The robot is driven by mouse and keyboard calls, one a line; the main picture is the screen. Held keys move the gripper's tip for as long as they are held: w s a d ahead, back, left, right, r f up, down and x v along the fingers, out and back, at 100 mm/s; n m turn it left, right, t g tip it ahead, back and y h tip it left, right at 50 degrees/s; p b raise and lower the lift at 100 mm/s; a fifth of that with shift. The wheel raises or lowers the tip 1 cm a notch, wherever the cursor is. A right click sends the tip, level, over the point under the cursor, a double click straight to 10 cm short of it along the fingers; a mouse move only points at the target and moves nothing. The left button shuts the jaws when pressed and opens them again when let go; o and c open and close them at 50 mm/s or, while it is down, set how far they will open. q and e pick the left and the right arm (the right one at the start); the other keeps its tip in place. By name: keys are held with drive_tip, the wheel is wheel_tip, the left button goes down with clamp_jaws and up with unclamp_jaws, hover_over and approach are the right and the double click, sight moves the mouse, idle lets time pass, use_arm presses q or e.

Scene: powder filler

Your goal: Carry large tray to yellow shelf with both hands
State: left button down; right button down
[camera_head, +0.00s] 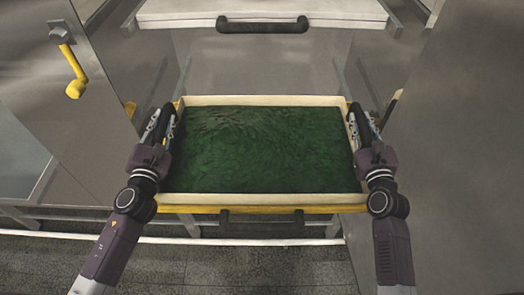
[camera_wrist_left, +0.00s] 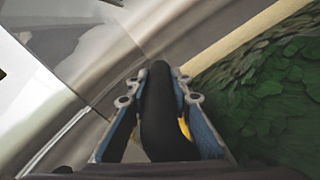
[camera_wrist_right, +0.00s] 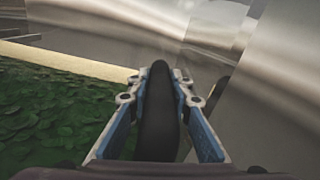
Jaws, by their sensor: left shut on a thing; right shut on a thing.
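The large tray (camera_head: 262,100) has a cream rim and is filled with dark green leafy material. In the head view it is level at the centre, in front of a metal cabinet opening. A yellow bar (camera_head: 262,209), perhaps the shelf's front edge, shows just under its near side. My left gripper (camera_head: 163,120) is shut on the tray's black left handle (camera_wrist_left: 160,110). My right gripper (camera_head: 362,118) is shut on the black right handle (camera_wrist_right: 158,110). Whether the tray's underside rests on the yellow part is hidden.
Open metal doors stand on both sides, the left one (camera_head: 60,90) with a yellow handle (camera_head: 75,80). A drawer-like panel with a black handle (camera_head: 262,25) is above and behind the tray. Another black handle (camera_head: 262,224) is below it. Grey floor (camera_head: 270,265) shows in front.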

use_arm(q)
drive_tip(key=c, duration=2.1)
unclamp_jaws()
drive_tip(key=shift+a+f, duration=0.15)
drive_tip(key=shift+f, duration=0.05)
use_arm(e)
drive_tip(key=c, duration=2.1)
unclamp_jaws()
drive_tip(key=shift+d, duration=0.25)
use_arm(q)
drive_tip(key=shift+o, duration=1.1)
drive_tip(key=shift+r, duration=0.1)
use_arm(e)
drive_tip(key=shift+o, duration=1.1)
use_arm(q)
drive_tip(key=shift+o, duration=0.7)
drive_tip(key=shift+s+r, duration=0.2)
drive_tip(key=shift+s, duration=0.1)
use_arm(e)
drive_tip(key=shift+o, duration=0.7)
drive_tip(key=shift+s+a+r, duration=0.1)
drive_tip(key=shift+s+r, duration=0.1)
drive_tip(key=shift+s, duration=0.1)
drive_tip(key=shift+a+f, duration=0.1)
